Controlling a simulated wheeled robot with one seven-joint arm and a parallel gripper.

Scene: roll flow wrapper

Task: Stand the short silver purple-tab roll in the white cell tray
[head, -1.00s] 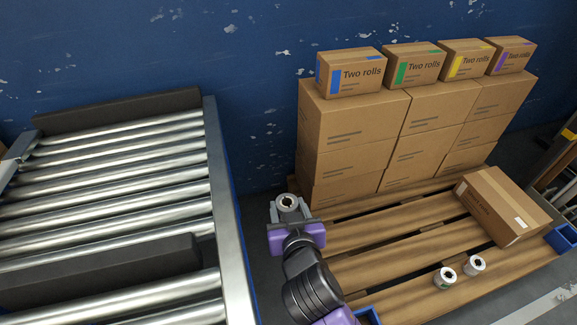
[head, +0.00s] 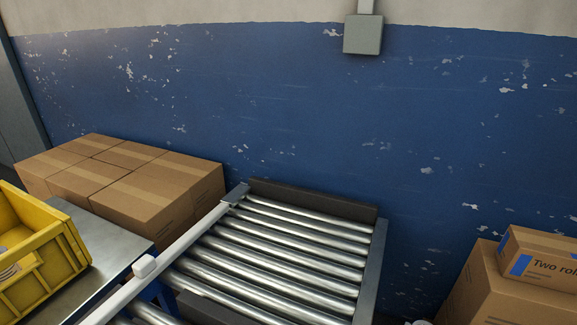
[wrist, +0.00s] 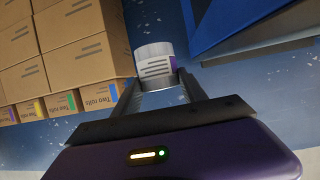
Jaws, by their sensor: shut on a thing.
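A short silver-white roll (wrist: 153,62) with dark printed lines and a purple tab at its right side is in the wrist view. My gripper (wrist: 158,84) is shut on it, one finger on each side. In the head view only a small pale bit shows at the bottom edge, right of the conveyor; I cannot tell if it is the held roll. The white cell tray is not seen in either view.
A roller conveyor (head: 285,255) with a dark bar across its far end stands mid-picture. A yellow crate (head: 62,265) with pale round things inside is at the left on a metal table (head: 108,245). Brown cartons (head: 150,195) stand behind it, and more cartons (head: 480,285) at the right.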

